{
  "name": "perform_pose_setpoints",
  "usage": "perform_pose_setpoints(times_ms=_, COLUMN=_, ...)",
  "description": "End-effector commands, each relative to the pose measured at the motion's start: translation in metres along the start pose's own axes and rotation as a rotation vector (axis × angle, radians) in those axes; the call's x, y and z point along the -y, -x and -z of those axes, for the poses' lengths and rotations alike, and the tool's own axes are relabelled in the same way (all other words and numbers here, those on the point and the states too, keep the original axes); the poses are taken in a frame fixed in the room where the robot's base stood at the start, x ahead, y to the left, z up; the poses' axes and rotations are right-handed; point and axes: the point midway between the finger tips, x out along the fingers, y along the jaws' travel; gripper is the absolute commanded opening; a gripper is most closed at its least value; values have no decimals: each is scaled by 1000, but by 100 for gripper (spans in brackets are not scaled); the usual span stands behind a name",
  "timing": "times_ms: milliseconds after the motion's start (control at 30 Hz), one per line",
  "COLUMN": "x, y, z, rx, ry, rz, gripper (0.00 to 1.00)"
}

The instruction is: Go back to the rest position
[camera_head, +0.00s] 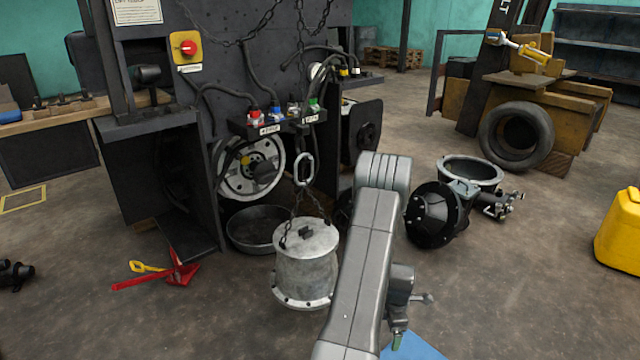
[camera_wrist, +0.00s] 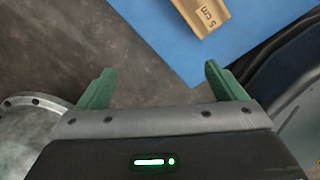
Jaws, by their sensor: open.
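My gripper (camera_wrist: 158,88) is open in the wrist view, with its two green fingers spread wide and nothing between them. It points down over the grey floor and the edge of a blue mat (camera_wrist: 180,30). A wooden piece marked "5 cm" (camera_wrist: 200,12) lies on the mat, beyond the fingertips and apart from them. In the head view my arm rises in the middle and bends down on its right side. A green fingertip of the gripper (camera_head: 397,340) shows low there, above the blue mat (camera_head: 415,348).
A grey metal drum (camera_head: 305,265) hangs on chains just left of my arm. The stripped forklift (camera_head: 245,85) stands behind it. Dark metal housings (camera_head: 435,215) lie right of the arm. A red shovel-like tool (camera_head: 178,272) lies left. Floor is open at right, before the yellow container (camera_head: 620,230).

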Motion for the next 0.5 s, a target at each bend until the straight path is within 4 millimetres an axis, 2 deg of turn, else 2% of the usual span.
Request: perform_pose_setpoints(times_ms=500, x=-28, y=46, z=38, rx=0, ry=-329, rz=-2, gripper=90)
